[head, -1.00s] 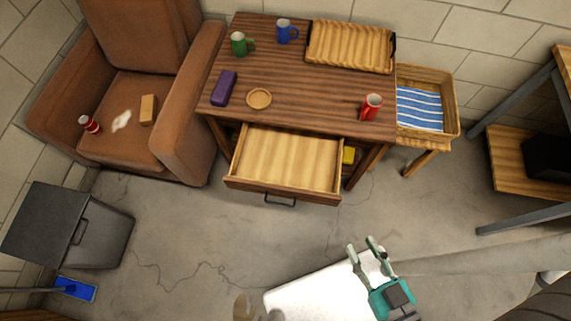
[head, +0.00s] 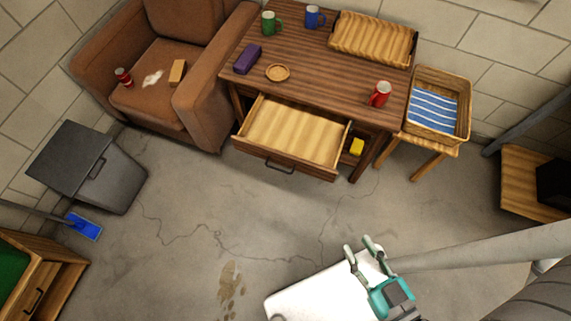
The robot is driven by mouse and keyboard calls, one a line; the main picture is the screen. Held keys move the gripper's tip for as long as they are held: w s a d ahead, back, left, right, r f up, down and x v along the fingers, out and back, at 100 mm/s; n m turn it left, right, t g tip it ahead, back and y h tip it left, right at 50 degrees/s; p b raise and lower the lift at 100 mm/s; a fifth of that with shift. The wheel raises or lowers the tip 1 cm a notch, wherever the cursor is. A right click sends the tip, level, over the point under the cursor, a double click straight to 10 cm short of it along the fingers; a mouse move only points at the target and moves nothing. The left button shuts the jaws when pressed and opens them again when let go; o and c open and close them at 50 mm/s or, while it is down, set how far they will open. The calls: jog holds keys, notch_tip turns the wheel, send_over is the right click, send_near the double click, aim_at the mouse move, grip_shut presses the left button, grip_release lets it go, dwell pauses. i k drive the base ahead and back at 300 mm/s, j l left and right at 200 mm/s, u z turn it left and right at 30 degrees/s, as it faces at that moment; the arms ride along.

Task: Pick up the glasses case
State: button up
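The glasses case appears to be the purple oblong box (head: 247,59), lying on the left part of the wooden table (head: 330,68), near its left edge. My gripper (head: 359,246) is low in the picture, far from the table, with its two fingers spread apart. Nothing shows between the fingers.
The table's drawer (head: 290,132) stands open and empty toward me. A round coaster (head: 278,73), green mug (head: 271,23), blue mug (head: 315,17), red mug (head: 380,94) and wooden tray (head: 372,40) are on the table. An armchair (head: 210,110) stands close at left. Open floor lies in front.

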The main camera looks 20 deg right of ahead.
aim_at(245, 62)
jog(key=i+j+z, duration=0.3)
jog(key=i+j, duration=0.15)
jog(key=j, duration=0.15)
jog(key=i+j+z, duration=0.25)
jog(key=i+j, duration=0.15)
jog(key=j, duration=0.25)
jog(key=i+j+z, duration=0.15)
jog(key=j, duration=0.25)
jog(key=i+j+z, duration=0.15)
jog(key=j, duration=0.2)
jog(key=i+j+z, duration=0.15)
jog(key=j, duration=0.25)
jog(key=i+j+z, duration=0.15)
jog(key=j, duration=0.3)
